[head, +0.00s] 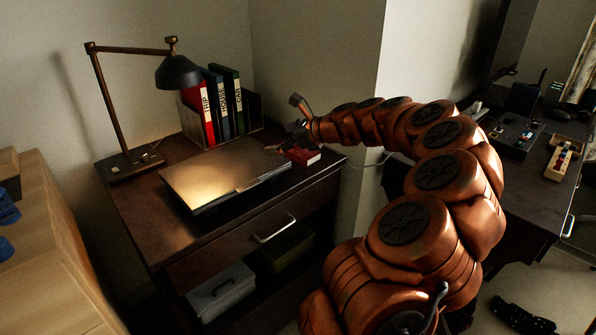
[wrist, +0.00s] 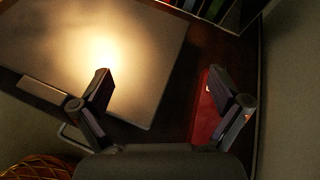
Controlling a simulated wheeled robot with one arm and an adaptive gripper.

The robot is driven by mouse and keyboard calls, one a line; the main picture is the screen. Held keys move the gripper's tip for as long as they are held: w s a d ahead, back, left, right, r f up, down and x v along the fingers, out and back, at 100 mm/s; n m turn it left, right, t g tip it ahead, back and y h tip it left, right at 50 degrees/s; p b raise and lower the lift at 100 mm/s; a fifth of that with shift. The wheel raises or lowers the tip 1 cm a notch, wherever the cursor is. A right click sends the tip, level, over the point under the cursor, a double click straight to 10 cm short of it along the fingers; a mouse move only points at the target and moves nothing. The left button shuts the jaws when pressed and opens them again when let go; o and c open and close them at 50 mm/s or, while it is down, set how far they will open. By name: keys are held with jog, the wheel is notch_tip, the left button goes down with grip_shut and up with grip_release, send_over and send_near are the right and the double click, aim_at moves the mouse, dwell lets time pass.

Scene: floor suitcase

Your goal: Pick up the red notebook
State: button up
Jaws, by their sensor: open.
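A small red notebook (head: 303,156) lies at the right end of the dark desk, beside a closed silver laptop. In the wrist view the red notebook (wrist: 204,117) is under and beside the right finger, which hides part of it. My gripper (wrist: 160,80) is open with nothing between its fingers. Its left finger is over the laptop's edge, and the gap between the fingers shows mostly laptop and dark desk. In the head view my gripper (head: 298,122) is just above the notebook; I cannot tell whether it touches.
The silver laptop (head: 222,175) fills the desk's middle. A rack with red, blue and green binders (head: 225,105) stands behind it. A black desk lamp (head: 178,74) is at the left. A wall (head: 355,60) stands close at the desk's right end.

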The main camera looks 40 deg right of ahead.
aim_at(297, 149)
jog(key=s+d+f+m+h, duration=0.1)
jog(key=d+f, duration=0.1)
jog(key=d, duration=0.1)
jog(key=s+d+f+m+b, duration=0.1)
jog(key=d+f+m, duration=0.1)
jog(key=d, duration=0.2)
jog(key=s+d+f+m+h+b, duration=0.1)
jog(key=d+f+m, duration=0.1)
jog(key=d, duration=0.1)
jog(key=shift+d+f+t+h, duration=0.3)
jog(key=shift+d+f+t, duration=0.05)
jog(key=shift+f+t, duration=0.05)
jog(key=shift+w+d, duration=0.1)
jog(key=shift+w, duration=0.1)
jog(key=shift+b+x, duration=0.4)
jog(key=shift+x, duration=0.6)
jog(key=b+x, duration=0.1)
jog(key=x, duration=0.3)
jog(key=shift+w+d+f, duration=0.1)
jog(key=shift+w+f+b, duration=0.1)
jog(key=shift+w+b, duration=0.25)
jog(key=shift+w, duration=0.2)
jog(key=c, duration=1.3)
